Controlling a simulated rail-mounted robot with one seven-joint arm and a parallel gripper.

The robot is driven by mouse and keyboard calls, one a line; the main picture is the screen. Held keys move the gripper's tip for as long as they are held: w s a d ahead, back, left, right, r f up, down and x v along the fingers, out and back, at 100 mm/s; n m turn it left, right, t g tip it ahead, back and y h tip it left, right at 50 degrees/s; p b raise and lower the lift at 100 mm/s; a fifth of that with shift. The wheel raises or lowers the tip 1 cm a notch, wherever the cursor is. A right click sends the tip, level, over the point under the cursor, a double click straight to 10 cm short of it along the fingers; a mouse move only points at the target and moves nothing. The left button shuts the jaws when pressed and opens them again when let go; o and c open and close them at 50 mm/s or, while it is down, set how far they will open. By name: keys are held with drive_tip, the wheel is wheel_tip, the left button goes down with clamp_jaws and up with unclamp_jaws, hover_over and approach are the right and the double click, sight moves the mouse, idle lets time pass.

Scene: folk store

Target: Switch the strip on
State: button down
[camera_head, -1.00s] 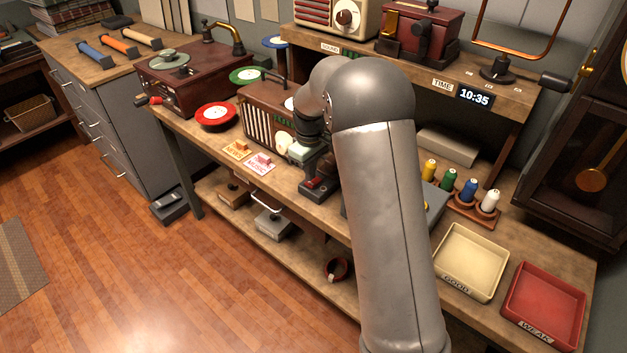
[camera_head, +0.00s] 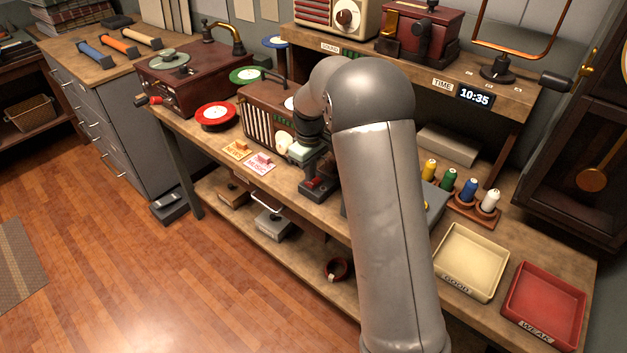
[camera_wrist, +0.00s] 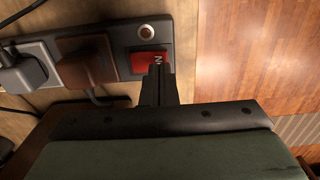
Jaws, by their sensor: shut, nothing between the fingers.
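The power strip (camera_wrist: 121,40) is a dark bar on the wooden bench, at the top left of the wrist view. Its red rocker switch (camera_wrist: 143,61) has white lettering and sits near the strip's end, beside a round metal button (camera_wrist: 146,31). The strip's end and red switch also show in the head view (camera_head: 315,184). My gripper (camera_wrist: 158,70) is shut and empty, its fingertips at the edge of the red switch, partly covering it. I cannot tell whether they touch it or which way the rocker is tilted.
A brown plug (camera_wrist: 88,62) and a grey plug (camera_wrist: 25,68) sit in the strip, with cords beside them. Orange and pink cards (camera_head: 262,163) lie left of the strip. A radio (camera_head: 262,112) stands behind. The bench's front edge is close.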

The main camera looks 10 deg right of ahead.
drive_tip(key=shift+f+b, duration=0.5)
drive_tip(key=shift+f, duration=0.4)
drive_tip(key=shift+r, duration=0.15)
drive_tip(key=shift+r+p, duration=2.25)
drive_tip(key=shift+r, duration=1.2)
drive_tip(key=s+r+m, duration=0.2)
drive_tip(key=s+r, duration=0.2)
drive_tip(key=s, duration=0.4)
drive_tip(key=s+r+m, duration=0.2)
drive_tip(key=s+r, duration=0.2)
drive_tip(key=s, duration=0.4)
drive_tip(key=s+f+m, duration=0.1)
drive_tip(key=s+m, duration=0.2)
drive_tip(key=s, duration=1.5)
drive_tip(key=shift+s+f+t, duration=0.25)
drive_tip(key=shift+s+t, duration=0.05)
drive_tip(key=shift+t, duration=0.1)
